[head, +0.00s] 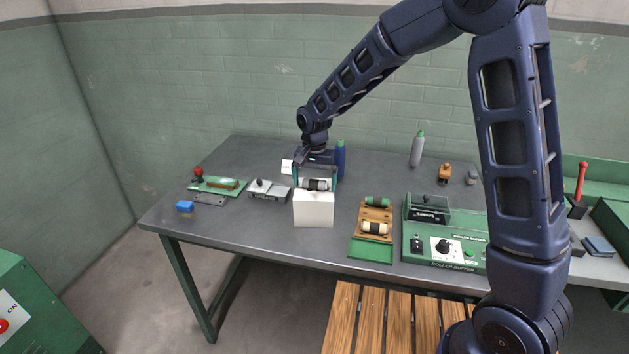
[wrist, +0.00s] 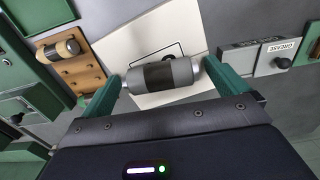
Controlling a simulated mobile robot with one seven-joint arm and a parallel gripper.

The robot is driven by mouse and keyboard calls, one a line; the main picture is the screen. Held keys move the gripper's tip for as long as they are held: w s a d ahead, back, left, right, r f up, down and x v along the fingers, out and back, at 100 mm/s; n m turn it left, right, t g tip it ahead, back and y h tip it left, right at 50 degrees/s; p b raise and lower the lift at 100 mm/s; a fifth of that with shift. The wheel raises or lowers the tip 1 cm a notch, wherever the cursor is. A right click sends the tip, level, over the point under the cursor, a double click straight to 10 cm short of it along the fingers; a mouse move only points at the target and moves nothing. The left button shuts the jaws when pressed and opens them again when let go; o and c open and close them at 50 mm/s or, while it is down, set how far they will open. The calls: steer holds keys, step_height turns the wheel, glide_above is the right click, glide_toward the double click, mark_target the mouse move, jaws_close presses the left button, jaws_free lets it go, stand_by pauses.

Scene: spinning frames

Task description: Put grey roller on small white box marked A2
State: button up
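The grey roller (wrist: 162,75), with a dark middle band, lies lengthwise between the two green fingers of my gripper (wrist: 163,75). The fingertips meet its two ends. In the head view the roller (head: 315,184) shows at the top of the small white box (head: 314,211). In the wrist view the box top (wrist: 135,53), with a thin black outline, is under the roller. I cannot tell whether the roller touches it. No A2 mark is readable. My gripper (head: 315,180) points down over the box.
A wooden tray with a cream roller (head: 374,228) and a green-ended roller stands right of the box, beside the green roller buffer machine (head: 444,248). A grey grease unit (head: 269,189) is to the left. A blue bottle (head: 340,158) stands close behind the gripper.

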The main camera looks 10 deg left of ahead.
mark_target(314, 180)
steer(key=shift+r, duration=0.1)
step_height(314, 180, up, 12)
steer(key=w+d+r+t, duration=0.1)
steer(key=d+r, duration=0.2)
steer(key=d, duration=0.5)
steer(key=w+d+r, duration=0.1)
steer(key=d+r, duration=0.2)
steer(key=d, duration=0.5)
steer(key=s+d+r+t, duration=0.15)
steer(key=d+r, duration=0.25)
steer(key=d, duration=0.9)
steer(key=s+d+f+t, duration=0.2)
steer(key=s+d, duration=1.2)
steer(key=d, duration=0.5)
steer(key=shift+s, duration=0.3)
